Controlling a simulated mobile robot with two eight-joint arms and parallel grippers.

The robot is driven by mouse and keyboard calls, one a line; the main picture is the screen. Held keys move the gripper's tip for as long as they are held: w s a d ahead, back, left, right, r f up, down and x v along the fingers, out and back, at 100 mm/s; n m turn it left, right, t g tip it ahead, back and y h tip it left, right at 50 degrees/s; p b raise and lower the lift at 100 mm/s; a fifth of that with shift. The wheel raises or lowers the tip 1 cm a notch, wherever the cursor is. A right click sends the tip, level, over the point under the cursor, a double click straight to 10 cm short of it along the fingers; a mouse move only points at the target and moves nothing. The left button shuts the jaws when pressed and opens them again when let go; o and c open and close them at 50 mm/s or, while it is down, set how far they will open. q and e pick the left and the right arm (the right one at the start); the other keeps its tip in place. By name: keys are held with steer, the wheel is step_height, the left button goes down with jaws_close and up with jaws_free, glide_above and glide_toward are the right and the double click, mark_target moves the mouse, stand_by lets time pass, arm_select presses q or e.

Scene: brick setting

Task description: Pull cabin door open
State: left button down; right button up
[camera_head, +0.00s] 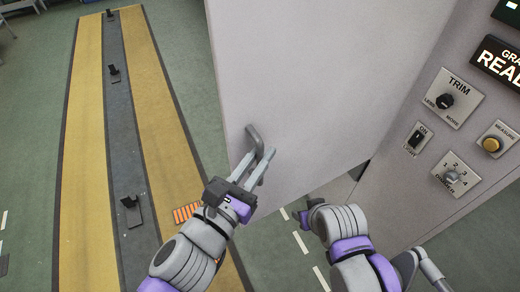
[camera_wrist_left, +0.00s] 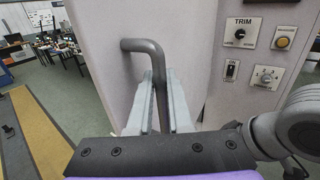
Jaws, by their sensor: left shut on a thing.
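The cabin door (camera_head: 300,80) is a large pale grey panel in the middle of the head view. It stands swung out, with a dark gap at its lower right beside the control panel. A grey bar handle (camera_head: 254,137) sticks out near its lower left edge. My left gripper (camera_head: 262,163) is shut on this handle. In the left wrist view the handle (camera_wrist_left: 143,46) bends down between the two fingers (camera_wrist_left: 160,100). My right gripper (camera_head: 308,212) is below the door's lower right part, away from the handle; its fingers are too hidden to read.
A control panel (camera_head: 455,130) with trim, light and measure controls stands at the right. A yellow and dark floor strip (camera_head: 120,140) with small black posts runs along the left. Green floor beside the door is open.

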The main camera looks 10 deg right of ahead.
arm_select(q)
steer(key=shift+a+f, duration=0.1)
steer(key=shift+f, duration=0.15)
steer(key=c, duration=1.1)
jaws_free()
steer(key=shift+o, duration=1.3)
steer(key=shift+r, duration=0.1)
